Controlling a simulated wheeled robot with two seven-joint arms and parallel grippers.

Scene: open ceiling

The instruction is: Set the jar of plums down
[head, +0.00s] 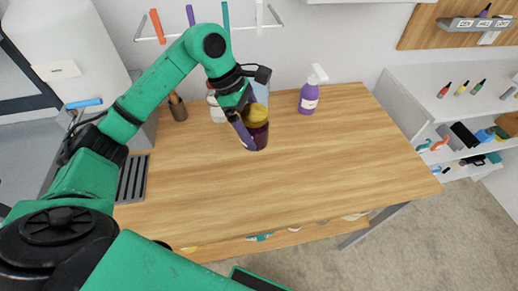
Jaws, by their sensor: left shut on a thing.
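The jar of plums (259,134) is dark purple with a yellow lid (255,115). My right gripper is not in view.
A purple spray bottle (309,95) stands right of the jar at the back edge. A brown holder (177,108) and a white container (216,110) stand to the left. The table's middle and right are clear. A white shelf unit (420,105) stands at the right.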

